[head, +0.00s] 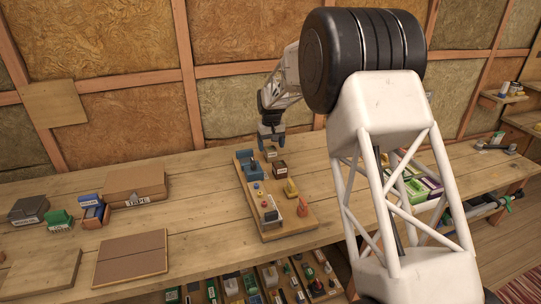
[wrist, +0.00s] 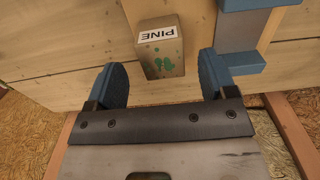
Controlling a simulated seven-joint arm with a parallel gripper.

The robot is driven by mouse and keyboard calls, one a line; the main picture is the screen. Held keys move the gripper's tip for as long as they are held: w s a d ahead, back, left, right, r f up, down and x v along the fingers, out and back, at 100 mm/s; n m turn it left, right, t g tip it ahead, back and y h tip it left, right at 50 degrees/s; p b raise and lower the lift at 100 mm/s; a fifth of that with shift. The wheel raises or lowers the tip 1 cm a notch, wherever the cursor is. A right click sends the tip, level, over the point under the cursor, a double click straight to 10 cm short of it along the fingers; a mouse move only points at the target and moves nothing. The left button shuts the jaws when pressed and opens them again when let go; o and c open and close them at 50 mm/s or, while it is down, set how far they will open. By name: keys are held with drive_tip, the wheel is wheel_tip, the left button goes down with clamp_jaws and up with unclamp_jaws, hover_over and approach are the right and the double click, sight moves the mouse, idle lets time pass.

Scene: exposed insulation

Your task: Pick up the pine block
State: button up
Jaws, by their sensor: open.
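The pine block (wrist: 160,58) is a small tan block with a white "PINE" label and green spots. In the wrist view it lies just ahead of and between the blue fingertips of my gripper (wrist: 163,72), with a gap on each side. My gripper is open and empty. In the head view my gripper (head: 271,143) points down just above a small tan block (head: 271,154), which appears to be the pine block. Its label cannot be read there.
A cardboard box (head: 134,184) and small blocks stand on the bench to the left. Insulated wall panels (head: 245,105) rise close behind my gripper.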

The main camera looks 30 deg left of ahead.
sight(271, 149)
drive_tip(key=shift+a+f, duration=0.1)
drive_tip(key=shift+f, duration=2.3)
drive_tip(key=shift+c, duration=0.2)
drive_tip(key=c, duration=1)
